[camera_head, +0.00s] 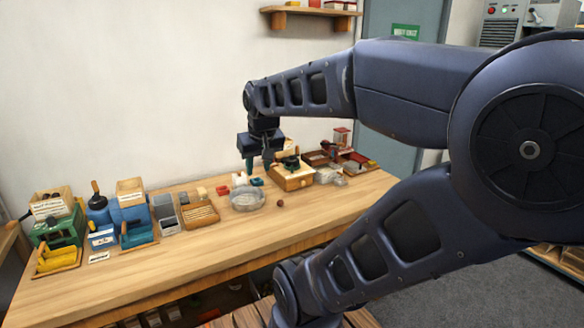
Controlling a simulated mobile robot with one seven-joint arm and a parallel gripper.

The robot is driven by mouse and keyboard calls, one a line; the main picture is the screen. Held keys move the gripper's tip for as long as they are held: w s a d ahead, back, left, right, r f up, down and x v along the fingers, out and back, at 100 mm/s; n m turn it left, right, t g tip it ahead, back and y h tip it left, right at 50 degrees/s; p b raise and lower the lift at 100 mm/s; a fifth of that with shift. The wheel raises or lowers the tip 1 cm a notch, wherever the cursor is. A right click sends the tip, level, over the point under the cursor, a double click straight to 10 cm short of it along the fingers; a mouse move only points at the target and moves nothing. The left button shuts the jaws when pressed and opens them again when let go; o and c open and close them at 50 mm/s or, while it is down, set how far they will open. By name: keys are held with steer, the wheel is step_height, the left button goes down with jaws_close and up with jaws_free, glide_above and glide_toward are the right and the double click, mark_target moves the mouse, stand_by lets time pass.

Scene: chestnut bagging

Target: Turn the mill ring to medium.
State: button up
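What looks like the mill is a small wooden box with a drawer front (294,182) and a dark green part on top (290,163). It stands on the bench right of centre. The ring and its markings are too small to make out. My gripper (259,166) points down just left of the mill, above the bench. Its two fingers stand apart, with nothing visible between them. I cannot tell whether it touches anything.
A round clear dish (247,201) sits in front of the gripper, with a small brown ball (280,203) beside it. Wooden trays (201,214) and blue and green devices stand to the left. A red-topped device (341,137) stands behind right. The bench front (190,262) is clear.

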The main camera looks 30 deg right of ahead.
steer(key=w+d+r+m+g, duration=0.1)
steer(key=w+d, duration=0.1)
steer(key=w, duration=0.5)
steer(key=w+d+r+g, duration=0.1)
steer(key=w+d+r, duration=0.15)
steer(key=w, duration=0.35)
steer(key=m+g, duration=0.2)
steer(key=m, duration=0.1)
glide_above(292, 164)
steer(key=s+a, duration=0.2)
steer(key=s, duration=0.1)
step_height(292, 164, down, 17)
step_height(292, 164, down, 10)
steer(key=shift+d+f, duration=0.15)
jaws_close()
